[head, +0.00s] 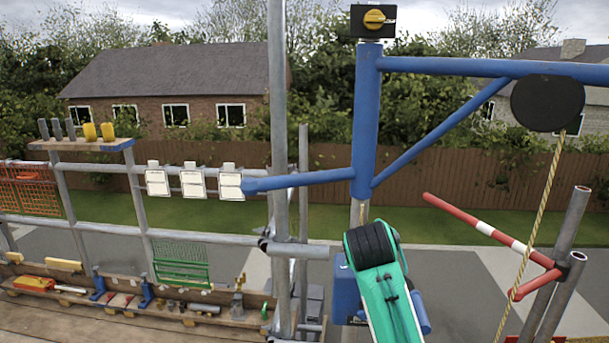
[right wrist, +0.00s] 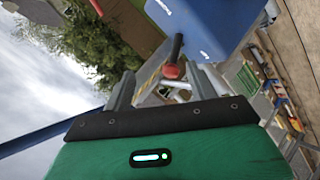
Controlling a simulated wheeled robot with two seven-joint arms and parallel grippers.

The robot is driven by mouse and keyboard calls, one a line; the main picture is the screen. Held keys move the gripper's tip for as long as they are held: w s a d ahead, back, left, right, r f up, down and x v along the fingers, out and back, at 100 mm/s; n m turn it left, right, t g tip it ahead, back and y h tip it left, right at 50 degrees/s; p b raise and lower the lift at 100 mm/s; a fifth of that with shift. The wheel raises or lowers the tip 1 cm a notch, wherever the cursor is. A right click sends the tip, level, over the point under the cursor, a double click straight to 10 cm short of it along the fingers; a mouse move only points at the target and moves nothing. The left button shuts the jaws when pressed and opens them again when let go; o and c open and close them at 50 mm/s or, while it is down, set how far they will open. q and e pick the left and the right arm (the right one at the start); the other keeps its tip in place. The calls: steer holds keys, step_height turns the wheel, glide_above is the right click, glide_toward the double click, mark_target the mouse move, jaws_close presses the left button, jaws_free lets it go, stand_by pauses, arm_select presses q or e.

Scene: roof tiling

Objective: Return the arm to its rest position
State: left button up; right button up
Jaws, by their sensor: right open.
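A green arm of mine with a black cuff (head: 386,280) rises at the bottom centre of the head view, in front of the blue hoist post. Its gripper does not show there. In the right wrist view my right gripper (right wrist: 158,76) has its two grey fingers apart. A red ball knob (right wrist: 172,71) on a dark lever appears between the fingers, beyond the green palm. I cannot tell how far away it is, and no contact shows. A blue box (right wrist: 205,25) is behind the knob. My left gripper is not in view.
A blue hoist frame (head: 366,130) carries a black pulley (head: 547,103) with a hanging rope (head: 536,215). A grey scaffold pole (head: 279,150) stands left of my arm. A red-white bar (head: 490,232) is at right. A wooden shelf (head: 130,305) with tools lies lower left.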

steer(key=s+d+f+m+g+y, duration=0.1)
steer(key=s+d+f+m+g, duration=0.1)
steer(key=s+f, duration=0.8)
steer(key=s+d+f+m+g+y, duration=0.1)
steer(key=s+d+f+g, duration=0.15)
steer(key=s+f, duration=0.75)
steer(key=s+d+f+m+g, duration=0.1)
steer(key=s+f, duration=0.3)
steer(key=s, duration=0.4)
steer(key=s+d+f+m+g+y, duration=0.15)
steer(key=s+f, duration=0.25)
steer(key=s, duration=0.4)
steer(key=s+d+f+m, duration=0.1)
steer(key=s+f+m, duration=0.15)
steer(key=s, duration=0.45)
step_height(320, 180, down, 32)
steer(key=n+g, duration=0.1)
steer(key=s+d+f+g, duration=0.1)
steer(key=s+d+f, duration=0.2)
steer(key=s+f, duration=1.6)
steer(key=shift+s+d+g, duration=0.2)
steer(key=shift+s+g, duration=0.1)
steer(key=shift+s, duration=0.15)
